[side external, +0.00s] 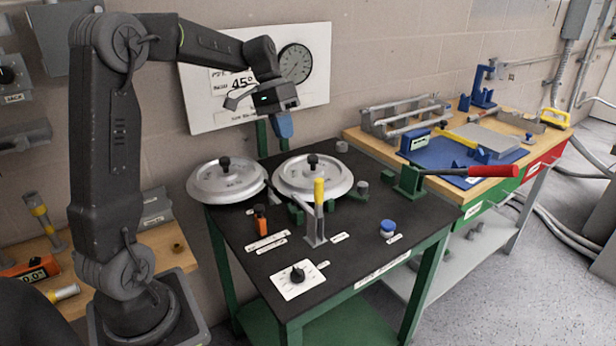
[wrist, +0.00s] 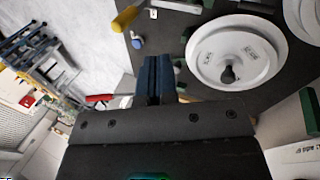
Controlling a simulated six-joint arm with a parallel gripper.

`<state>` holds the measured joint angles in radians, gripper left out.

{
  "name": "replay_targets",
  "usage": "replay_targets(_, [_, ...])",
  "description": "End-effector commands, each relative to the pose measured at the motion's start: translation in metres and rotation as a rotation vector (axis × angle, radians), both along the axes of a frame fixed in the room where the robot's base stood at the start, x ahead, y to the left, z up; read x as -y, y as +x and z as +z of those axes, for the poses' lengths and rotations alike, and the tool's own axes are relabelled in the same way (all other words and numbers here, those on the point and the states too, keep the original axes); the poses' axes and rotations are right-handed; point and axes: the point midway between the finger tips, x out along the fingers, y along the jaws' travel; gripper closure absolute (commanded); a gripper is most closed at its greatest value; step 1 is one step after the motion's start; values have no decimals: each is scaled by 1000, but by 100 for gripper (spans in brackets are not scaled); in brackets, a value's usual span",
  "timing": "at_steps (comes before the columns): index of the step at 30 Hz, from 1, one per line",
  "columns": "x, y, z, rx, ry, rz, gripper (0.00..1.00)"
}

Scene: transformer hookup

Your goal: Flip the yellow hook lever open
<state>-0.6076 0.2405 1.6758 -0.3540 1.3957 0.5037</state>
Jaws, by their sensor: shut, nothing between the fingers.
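The yellow hook lever (side external: 319,191) stands roughly upright on a grey metal bracket in the middle of the black-topped table, in front of the right-hand lid. My gripper (side external: 284,128) has blue fingers, is shut and empty, and hangs above and behind the table, well apart from the lever. The shut fingers also show in the wrist view (wrist: 153,75).
Two round metal lids, left (side external: 226,180) and right (side external: 312,176), lie at the back of the table (side external: 350,260). An orange switch (side external: 260,218), a blue knob (side external: 387,228) and a red-handled lever (side external: 490,171) stand around it. A dial panel (side external: 320,60) is behind my gripper.

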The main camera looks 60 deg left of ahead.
Motion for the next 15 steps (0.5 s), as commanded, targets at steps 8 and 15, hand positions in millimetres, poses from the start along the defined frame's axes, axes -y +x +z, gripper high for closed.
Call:
replay_targets(8, [9,1,-20,-3,-1,-2,100])
replay_targets(15, [27,5,-66,-5,-2,-1,100])
